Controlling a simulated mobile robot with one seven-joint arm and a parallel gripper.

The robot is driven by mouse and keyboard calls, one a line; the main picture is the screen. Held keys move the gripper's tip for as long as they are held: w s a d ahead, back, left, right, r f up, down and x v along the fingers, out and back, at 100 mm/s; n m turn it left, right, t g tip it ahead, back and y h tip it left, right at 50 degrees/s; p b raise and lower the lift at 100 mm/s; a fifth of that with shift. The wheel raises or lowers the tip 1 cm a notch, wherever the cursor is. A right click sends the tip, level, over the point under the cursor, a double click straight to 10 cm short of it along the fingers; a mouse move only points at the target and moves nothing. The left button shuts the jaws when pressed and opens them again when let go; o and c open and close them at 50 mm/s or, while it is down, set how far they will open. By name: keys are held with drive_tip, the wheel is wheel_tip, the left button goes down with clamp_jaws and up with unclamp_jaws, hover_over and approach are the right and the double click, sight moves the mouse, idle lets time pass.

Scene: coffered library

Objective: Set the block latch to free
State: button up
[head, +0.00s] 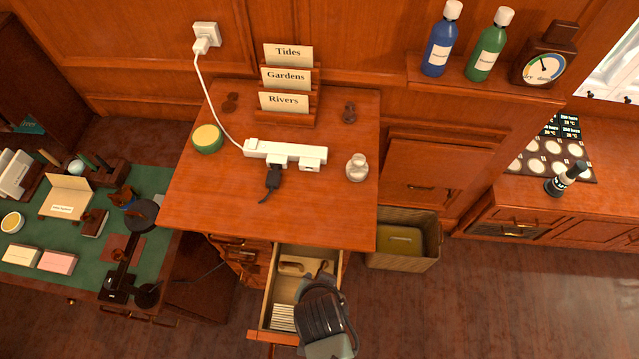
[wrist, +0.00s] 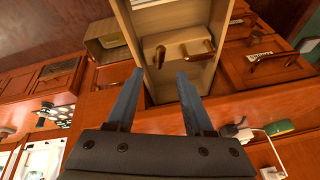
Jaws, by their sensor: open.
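An open drawer (head: 269,297) sticks out below the wooden desk top. Inside it lies a pale wooden block (head: 291,267) with a brown curved piece on it. The wrist view shows the block (wrist: 183,58) with two brown curved pieces, one at each side; which way any latch is set I cannot tell. My gripper (wrist: 160,74) is open and empty, with its two fingers pointing at the drawer and the block between and beyond the tips. In the head view my arm covers the fingers and part of the drawer's right side.
A stack of white cards (head: 284,318) lies at the drawer's front. The desk top (head: 330,215) above carries a power strip (head: 285,151), a green-rimmed tin (head: 207,138) and a card holder (head: 289,118). A bin (head: 403,255) stands right of the drawer.

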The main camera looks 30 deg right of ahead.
drive_tip(key=x, duration=0.7)
drive_tip(key=shift+w+d+f, duration=0.1)
drive_tip(key=shift+w+f, duration=0.1)
drive_tip(key=shift+f, duration=0.1)
clamp_jaws()
